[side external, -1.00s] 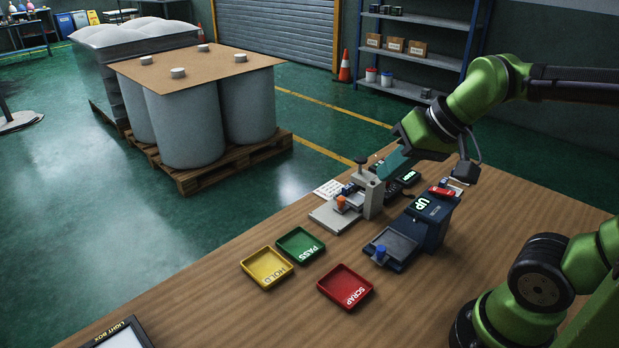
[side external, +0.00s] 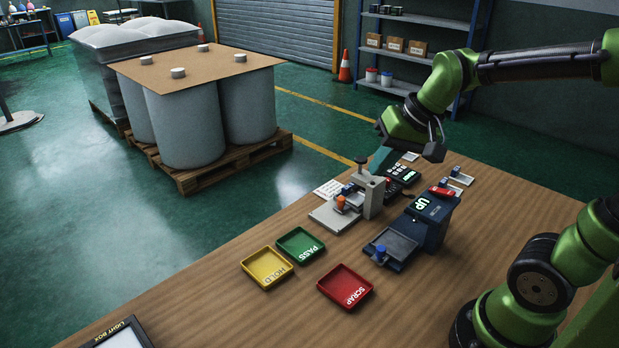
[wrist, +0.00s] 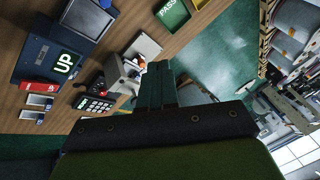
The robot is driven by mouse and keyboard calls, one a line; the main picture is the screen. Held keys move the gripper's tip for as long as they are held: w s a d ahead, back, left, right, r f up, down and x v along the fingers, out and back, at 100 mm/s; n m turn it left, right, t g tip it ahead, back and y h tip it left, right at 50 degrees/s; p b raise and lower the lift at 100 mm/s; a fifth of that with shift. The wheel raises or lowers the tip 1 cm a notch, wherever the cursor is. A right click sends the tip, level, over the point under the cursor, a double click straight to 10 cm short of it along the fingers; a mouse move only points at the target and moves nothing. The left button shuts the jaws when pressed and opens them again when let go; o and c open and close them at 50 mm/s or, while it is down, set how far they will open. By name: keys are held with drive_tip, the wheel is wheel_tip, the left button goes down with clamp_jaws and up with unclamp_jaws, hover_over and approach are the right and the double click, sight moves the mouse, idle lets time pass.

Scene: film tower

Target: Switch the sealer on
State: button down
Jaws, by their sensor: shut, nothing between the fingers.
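No label reads "sealer", so I cannot be sure which machine it is. A dark blue unit (side external: 430,222) shows a lit "UP" display, a red part (side external: 441,191) on top and a grey plate in front; in the wrist view it (wrist: 38,48) is at upper left, its red part (wrist: 40,87) below the display. Left of it is a grey machine (side external: 371,196) with a post and an orange knob (side external: 341,202). My gripper (side external: 376,168) is shut and empty, held above and behind the grey machine. In the wrist view its teal fingers (wrist: 158,68) reach toward that machine.
A black keypad box (side external: 404,173) with a lit display stands behind the two machines. Yellow HOLD (side external: 265,268), green PASS (side external: 300,244) and red SCRAP (side external: 345,287) trays lie in front. Small trays (side external: 459,176) lie behind the blue unit.

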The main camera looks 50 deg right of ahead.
drive_tip(key=w+d+f+m+g, duration=0.2)
drive_tip(key=w+d+m, duration=0.3)
drive_tip(key=w+d, duration=0.4)
drive_tip(key=w+d+f+m+g+h, duration=0.1)
drive_tip(key=w+d+f+m+g, duration=0.2)
drive_tip(key=w+d+m, duration=0.3)
drive_tip(key=w+d, duration=0.3)
drive_tip(key=d, duration=0.3)
drive_tip(key=shift+w+d+m+h, duration=0.2)
drive_tip(key=shift+w+m+h, duration=0.05)
drive_tip(key=shift+m+h, duration=0.05)
wheel_tip(320, 180, down, 14)
drive_tip(key=shift+r, duration=0.1)
